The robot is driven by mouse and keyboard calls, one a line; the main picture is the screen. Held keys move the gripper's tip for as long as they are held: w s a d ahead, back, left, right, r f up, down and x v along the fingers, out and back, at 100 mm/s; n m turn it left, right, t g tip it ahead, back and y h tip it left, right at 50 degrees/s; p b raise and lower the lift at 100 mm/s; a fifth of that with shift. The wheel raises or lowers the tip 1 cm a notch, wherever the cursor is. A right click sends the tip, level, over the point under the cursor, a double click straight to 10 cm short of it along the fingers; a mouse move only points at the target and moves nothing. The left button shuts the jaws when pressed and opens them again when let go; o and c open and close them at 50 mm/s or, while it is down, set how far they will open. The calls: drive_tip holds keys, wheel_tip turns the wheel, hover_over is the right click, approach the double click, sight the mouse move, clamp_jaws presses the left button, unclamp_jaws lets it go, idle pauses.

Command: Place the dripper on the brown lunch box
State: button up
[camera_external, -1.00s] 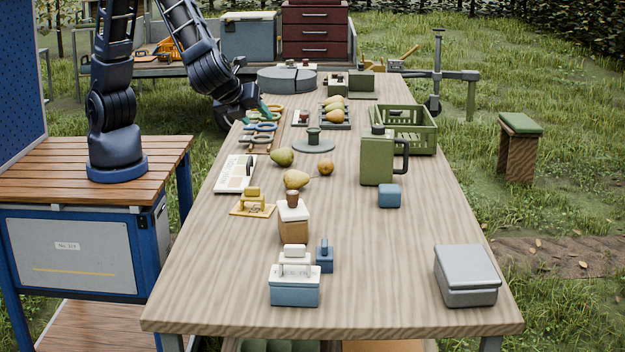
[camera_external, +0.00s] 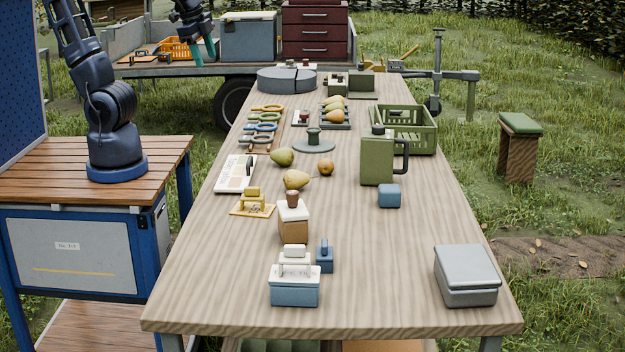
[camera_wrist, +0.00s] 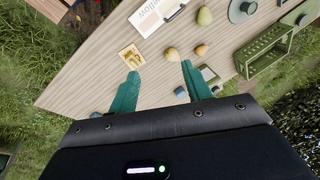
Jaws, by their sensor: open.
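A tan-brown box with a white lid and a small brown knob-like piece on top (camera_external: 293,225) stands near the middle of the table; it looks like the brown lunch box. I cannot tell for sure which thing is the dripper. A yellow piece with a flat base and raised frame (camera_external: 252,203) sits just left of and behind the brown box; it also shows in the wrist view (camera_wrist: 131,58). My gripper (camera_external: 203,50) is raised beyond the table's far left. In the wrist view its teal fingers (camera_wrist: 159,69) are apart and empty, high above the table.
A blue box with a white top (camera_external: 295,290), a grey box (camera_external: 466,275) and a small blue block (camera_external: 389,195) stand nearer the front. A green can (camera_external: 377,160), green crate (camera_external: 430,140) and pears (camera_external: 296,179) lie beyond. The front right-centre is clear.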

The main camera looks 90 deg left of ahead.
drive_tip(key=s+a+r+n+t+h, duration=0.1)
drive_tip(key=s+r+n+t+h, duration=0.1)
drive_tip(key=s+n, duration=0.2)
drive_tip(key=shift+s+a+n, duration=0.25)
drive_tip(key=shift+s+n, duration=0.15)
drive_tip(key=shift+s, duration=0.7)
idle(0.4)
